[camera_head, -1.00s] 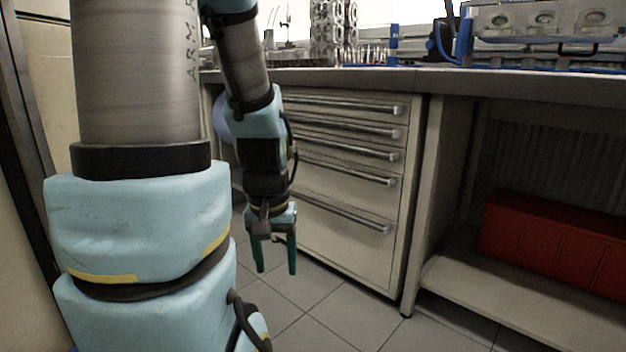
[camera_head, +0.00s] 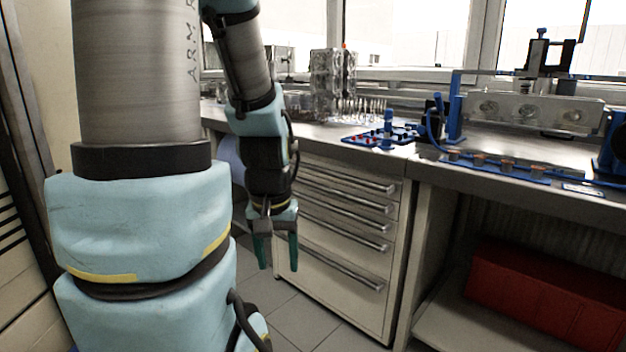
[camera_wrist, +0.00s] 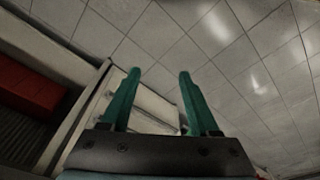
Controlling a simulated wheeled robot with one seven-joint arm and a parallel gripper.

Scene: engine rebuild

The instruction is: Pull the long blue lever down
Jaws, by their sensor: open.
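My gripper (camera_head: 279,262) hangs open and empty, pointing down in front of the drawer unit, well below the bench top. Its two green fingers also show apart in the wrist view (camera_wrist: 160,78), over the tiled floor. On the bench at right stands a fixture with a silver cylinder head (camera_head: 530,112) and a blue upright post (camera_head: 455,108). A curved blue part (camera_head: 433,128) shows left of that post. I cannot tell for certain which blue part is the long lever. The wrist view shows no lever.
The metal workbench (camera_head: 395,162) bears an engine block (camera_head: 332,82) and a blue tray with small parts (camera_head: 383,138). Below are closed drawers (camera_head: 335,245) with bar handles. A red box (camera_head: 545,298) lies on the lower shelf. Tiled floor (camera_wrist: 225,60) lies clear below my gripper.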

